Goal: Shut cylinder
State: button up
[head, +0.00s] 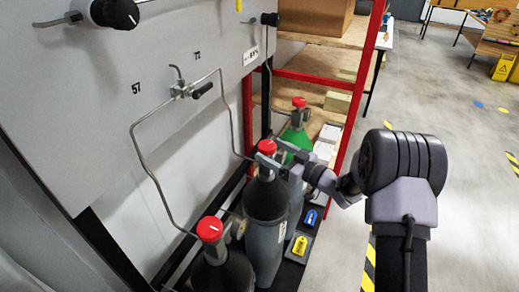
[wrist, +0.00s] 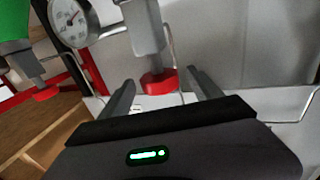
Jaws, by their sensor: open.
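Several gas cylinders stand in a row in the head view: a dark grey front cylinder (head: 222,272) with a red knob (head: 210,229), a dark grey middle cylinder (head: 267,203) with a red knob (head: 267,147), and a green-topped one (head: 299,136) with a red knob (head: 299,102). My gripper (head: 272,160) is at the middle cylinder's knob. In the wrist view my gripper (wrist: 160,80) is open, with its fingers on either side of a red knob (wrist: 158,84). I cannot tell whether they touch it. The cylinder's lower part is partly hidden.
A grey panel (head: 150,85) with thin pipes, a small valve (head: 202,90) and black knobs rises to the left. A red-framed shelf (head: 340,85) stands behind. A pressure gauge (wrist: 70,20) is close to my fingers. The floor (head: 450,120) at right is open.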

aim_at(269, 142)
jog(key=b+x, duration=0.1)
jog(key=x, duration=0.4)
jog(key=shift+w+a, duration=0.2)
jog(key=shift+a, duration=0.05)
jog(key=c, duration=1.4)
jog(key=shift+o, duration=0.2)
jog(key=m+t+h, duration=0.2)
jog(key=t, duration=0.1)
jog(key=shift+w+d+m+h+b, duration=0.2)
jog(key=shift+m+h+b, duration=0.1)
jog(key=shift+h+b, duration=0.1)
jog(key=m+t+h, duration=0.1)
jog(key=h, duration=0.1)
jog(key=m+t+h, duration=0.2)
jog(key=shift+w+d+m+h, duration=0.2)
jog(key=shift+d+m+h, duration=0.1)
jog(key=shift+d+h, duration=0.1)
jog(key=m+h, duration=0.1)
jog(key=h, duration=0.1)
jog(key=m+t+h, duration=0.1)
jog(key=m+h, duration=0.1)
jog(key=shift+w+d+h, duration=0.15)
jog(key=shift+d+h, duration=0.25)
jog(key=shift+d+m+h, duration=0.25)
jog(key=shift+m+h, duration=0.55)
jog(key=shift+h, duration=0.4)
jog(key=shift+d+m+h, duration=0.2)
jog(key=shift+m+h, duration=0.6)
jog(key=shift+h, duration=0.7)
